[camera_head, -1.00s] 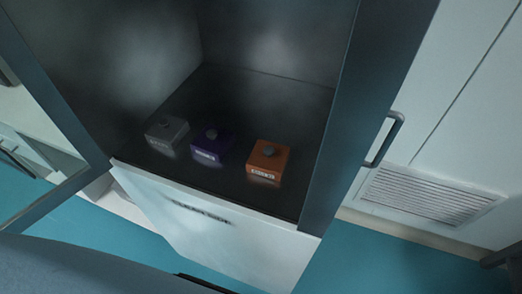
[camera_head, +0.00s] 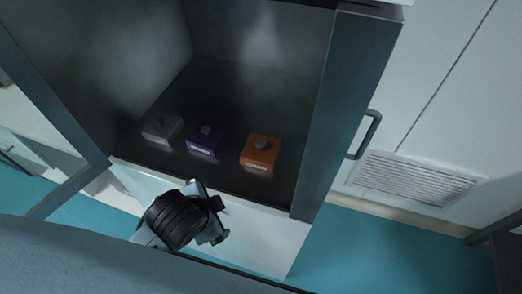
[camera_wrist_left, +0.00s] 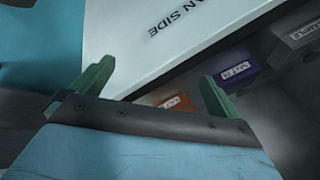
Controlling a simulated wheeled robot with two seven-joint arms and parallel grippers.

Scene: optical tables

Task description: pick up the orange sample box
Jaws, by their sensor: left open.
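The orange sample box (camera_head: 260,155) sits on the dark floor of an open cabinet, at the right of a row of three boxes. It has a dark round knob on top and a white label on its front. My left gripper (camera_head: 219,220) is in front of the cabinet's lower front edge, below and left of the orange box, apart from it. In the left wrist view its green fingers (camera_wrist_left: 152,88) are spread and empty. The orange box (camera_wrist_left: 178,102) shows there beyond the gripper, partly hidden by the gripper's body. My right gripper is not in view.
A purple box (camera_head: 206,140) and a grey box (camera_head: 162,129) stand left of the orange one. The cabinet's right post (camera_head: 345,110) is close to the orange box. The white front panel (camera_head: 270,240) lies below the opening.

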